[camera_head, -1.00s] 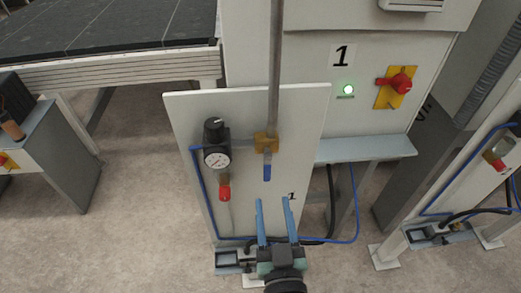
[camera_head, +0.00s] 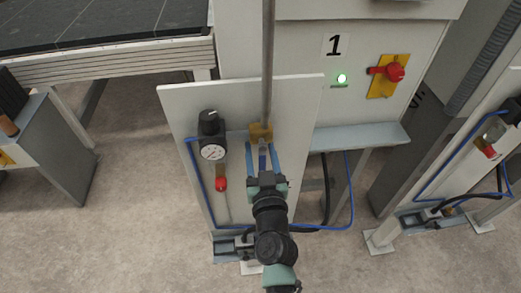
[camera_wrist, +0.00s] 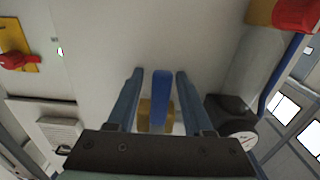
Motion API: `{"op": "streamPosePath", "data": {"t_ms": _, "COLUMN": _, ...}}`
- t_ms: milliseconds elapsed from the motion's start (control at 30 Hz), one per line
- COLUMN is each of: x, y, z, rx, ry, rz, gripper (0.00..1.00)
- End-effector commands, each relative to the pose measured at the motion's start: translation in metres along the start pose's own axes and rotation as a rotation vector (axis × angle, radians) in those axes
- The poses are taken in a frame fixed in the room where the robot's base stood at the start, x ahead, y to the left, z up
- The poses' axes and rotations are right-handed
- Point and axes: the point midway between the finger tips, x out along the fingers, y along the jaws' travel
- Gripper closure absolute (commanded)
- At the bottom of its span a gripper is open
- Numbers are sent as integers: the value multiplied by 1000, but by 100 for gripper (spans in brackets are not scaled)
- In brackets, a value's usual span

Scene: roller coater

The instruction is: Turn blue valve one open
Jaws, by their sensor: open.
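The blue valve handle (camera_wrist: 162,98) stands out from a brass valve body (camera_wrist: 144,114) in the wrist view. My gripper (camera_head: 262,150) is open, with one blue finger on each side of the handle. The wrist view shows my fingers (camera_wrist: 159,76) apart from the handle, with a gap on both sides.
A black regulator with a round gauge (camera_head: 213,152) and a red-tipped part (camera_head: 221,184) are mounted left of the valve. Blue hose (camera_head: 351,190) runs around the panel. A red switch on a yellow plate (camera_head: 394,72) and a lit green lamp (camera_head: 341,78) are at upper right.

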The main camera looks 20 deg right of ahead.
Motion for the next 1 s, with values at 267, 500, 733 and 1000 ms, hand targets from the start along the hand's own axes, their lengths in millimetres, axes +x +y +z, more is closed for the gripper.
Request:
{"op": "streamPosePath", "data": {"t_ms": 267, "x": 1, "y": 0, "z": 0, "rx": 0, "ry": 0, "rz": 0, "gripper": 52}}
{"op": "streamPosePath", "data": {"t_ms": 500, "x": 0, "y": 0, "z": 0, "rx": 0, "ry": 0, "rz": 0, "gripper": 96}}
{"op": "streamPosePath", "data": {"t_ms": 733, "x": 0, "y": 0, "z": 0, "rx": 0, "ry": 0, "rz": 0, "gripper": 100}}
{"op": "streamPosePath", "data": {"t_ms": 1000, "x": 0, "y": 0, "z": 0, "rx": 0, "ry": 0, "rz": 0, "gripper": 100}}
